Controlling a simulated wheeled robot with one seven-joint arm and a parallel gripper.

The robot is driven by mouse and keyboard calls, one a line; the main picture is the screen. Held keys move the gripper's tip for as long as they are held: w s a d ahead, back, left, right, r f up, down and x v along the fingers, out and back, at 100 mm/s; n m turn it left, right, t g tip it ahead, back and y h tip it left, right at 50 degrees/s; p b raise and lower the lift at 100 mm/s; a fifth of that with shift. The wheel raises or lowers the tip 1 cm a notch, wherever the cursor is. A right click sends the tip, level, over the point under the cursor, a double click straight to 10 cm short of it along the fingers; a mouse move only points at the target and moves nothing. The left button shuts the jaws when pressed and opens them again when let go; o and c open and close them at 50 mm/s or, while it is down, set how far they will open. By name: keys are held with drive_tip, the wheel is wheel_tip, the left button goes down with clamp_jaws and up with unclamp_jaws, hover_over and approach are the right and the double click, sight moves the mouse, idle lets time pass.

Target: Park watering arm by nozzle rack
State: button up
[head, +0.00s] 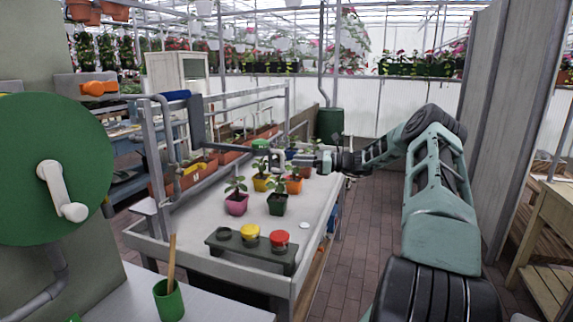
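A grey metal watering arm (230,147) reaches over the potting table and ends near a round green head (260,145). A dark green nozzle rack (238,259) stands at the table's near end. It holds a yellow nozzle (250,232) and a red nozzle (279,238), with a dark round piece (224,233) at its left. My gripper (281,161) reaches in from the right and is at the watering arm's end, just right of the green head. Its fingers are small and partly merged with the metal there, so I cannot tell whether they grip it.
Small potted plants, including a pink pot (237,204) and a dark green pot (277,204), stand between my gripper and the rack. A white disc (304,225) lies near the table's right edge. A large green reel (45,170) is at left. The brick floor (345,260) right of the table is clear.

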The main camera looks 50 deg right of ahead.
drive_tip(key=b+v, duration=0.1)
drive_tip(key=v, duration=1)
drive_tip(key=shift+b, duration=0.4)
